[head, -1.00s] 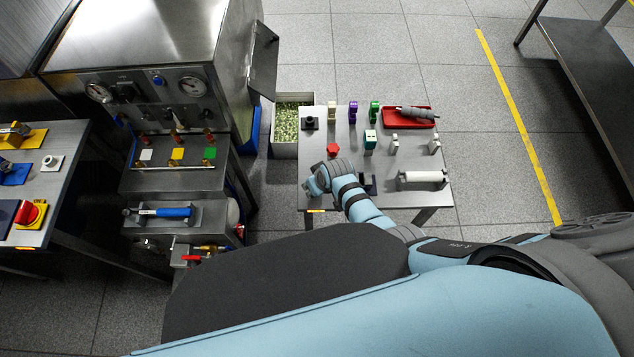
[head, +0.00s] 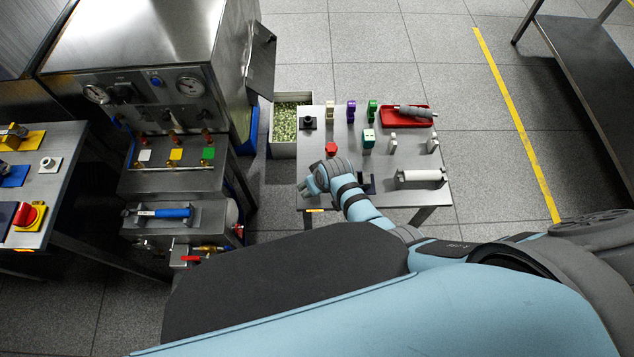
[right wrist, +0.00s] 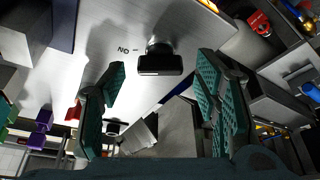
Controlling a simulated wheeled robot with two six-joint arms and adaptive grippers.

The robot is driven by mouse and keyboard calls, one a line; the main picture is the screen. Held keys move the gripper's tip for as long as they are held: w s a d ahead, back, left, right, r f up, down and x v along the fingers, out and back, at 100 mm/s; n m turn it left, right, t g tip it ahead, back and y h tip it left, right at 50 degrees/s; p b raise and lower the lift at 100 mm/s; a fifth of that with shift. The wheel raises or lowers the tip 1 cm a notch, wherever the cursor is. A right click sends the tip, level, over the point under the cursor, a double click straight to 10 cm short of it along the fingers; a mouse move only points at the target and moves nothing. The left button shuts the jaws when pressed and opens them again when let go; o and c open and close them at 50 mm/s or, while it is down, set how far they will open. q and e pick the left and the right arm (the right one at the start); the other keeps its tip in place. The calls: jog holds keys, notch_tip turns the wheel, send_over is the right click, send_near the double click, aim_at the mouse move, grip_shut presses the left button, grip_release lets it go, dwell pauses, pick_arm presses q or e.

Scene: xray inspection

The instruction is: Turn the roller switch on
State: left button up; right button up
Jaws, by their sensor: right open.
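A small black switch (right wrist: 160,62), which looks like the roller switch, stands on the steel table top (right wrist: 105,35) in the right wrist view. Upside-down ON lettering is printed beside it. My right gripper (right wrist: 161,80) is open, with one teal-padded finger on each side of the switch in the picture. No contact shows, and I cannot tell the distance. In the head view my right gripper (head: 306,190) is over the table's front left corner, and the switch is not clear there. My left gripper is not in view.
A red knob (head: 331,149) and a black knob (head: 308,122) stand farther back on the table. A white cylinder (head: 420,176), several coloured blocks and a red tray (head: 391,119) are to the right. A steel machine (head: 150,60) stands to the left.

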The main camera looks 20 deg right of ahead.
jog(key=v, duration=0.7)
jog(key=shift+s, duration=0.1)
jog(key=s+d+r+m+h, duration=0.1)
jog(key=s+d+r, duration=0.25)
jog(key=s, duration=0.35)
jog(key=s+d+r, duration=0.2)
jog(key=s+d, duration=0.2)
jog(key=s, duration=0.3)
jog(key=s+d+r+m+h, duration=0.1)
jog(key=s+d+r, duration=0.25)
jog(key=s, duration=0.35)
notch_tip(320, 180, down, 12)
jog(key=d+g, duration=0.1)
jog(key=d, duration=0.1)
jog(key=s+f+g, duration=0.1)
jog(key=s+f, duration=0.6)
jog(key=f, duration=0.3)
jog(key=s+d+f+g, duration=0.1)
jog(key=s+f, duration=0.7)
jog(key=f, duration=0.2)
jog(key=shift+s+m, duration=0.3)
jog(key=shift+d, duration=0.15)
